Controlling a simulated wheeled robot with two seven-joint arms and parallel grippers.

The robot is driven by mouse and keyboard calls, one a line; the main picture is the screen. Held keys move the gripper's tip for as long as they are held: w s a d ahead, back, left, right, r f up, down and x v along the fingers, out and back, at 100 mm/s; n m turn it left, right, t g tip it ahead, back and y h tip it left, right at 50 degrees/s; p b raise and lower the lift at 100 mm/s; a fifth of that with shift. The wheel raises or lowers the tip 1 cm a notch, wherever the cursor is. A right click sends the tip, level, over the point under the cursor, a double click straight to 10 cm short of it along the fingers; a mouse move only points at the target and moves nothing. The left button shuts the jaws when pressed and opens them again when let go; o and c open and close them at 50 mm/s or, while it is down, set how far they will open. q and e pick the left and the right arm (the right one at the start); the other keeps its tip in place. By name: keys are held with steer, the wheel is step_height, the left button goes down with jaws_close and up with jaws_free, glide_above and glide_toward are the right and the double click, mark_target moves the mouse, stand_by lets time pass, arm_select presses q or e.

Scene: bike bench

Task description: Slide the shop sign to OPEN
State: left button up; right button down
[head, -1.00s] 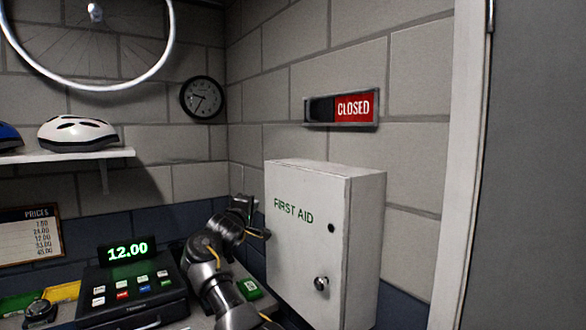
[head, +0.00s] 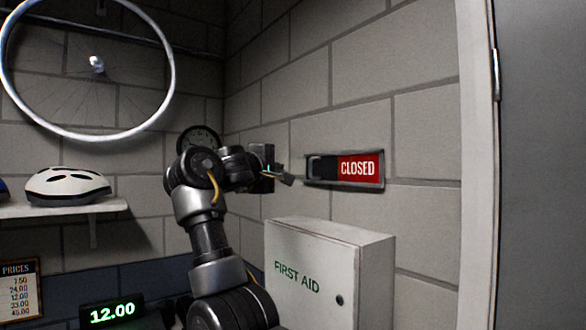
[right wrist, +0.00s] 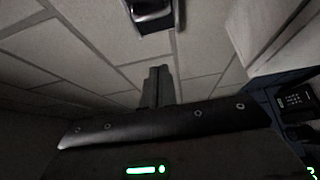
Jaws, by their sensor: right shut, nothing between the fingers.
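The shop sign (head: 345,185) is a metal-framed slot on the block wall. It reads CLOSED in white on a red panel (head: 358,168) at its right. The left part of the slot is a dark slider (head: 321,167). My right gripper (head: 289,180) is shut and empty, just left of the sign's left end, with a small gap apparent. In the right wrist view the shut fingers (right wrist: 158,86) point toward one end of the sign (right wrist: 151,14), which is cut off by the top edge. My left gripper is not in view.
A white first aid cabinet (head: 330,270) hangs below the sign. A shelf with a helmet (head: 66,187) and a hanging wheel (head: 97,65) are at left. A door frame (head: 474,200) stands at right.

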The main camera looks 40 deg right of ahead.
mark_target(315, 168)
steer(key=p+x, duration=0.7)
steer(key=x, duration=0.3)
steer(key=s, duration=0.4)
steer(key=shift+d+f+p, duration=0.15)
steer(key=shift+d+p, duration=0.15)
steer(key=shift+p, duration=0.05)
steer(key=shift+w, duration=0.1)
steer(key=shift+a, duration=0.1)
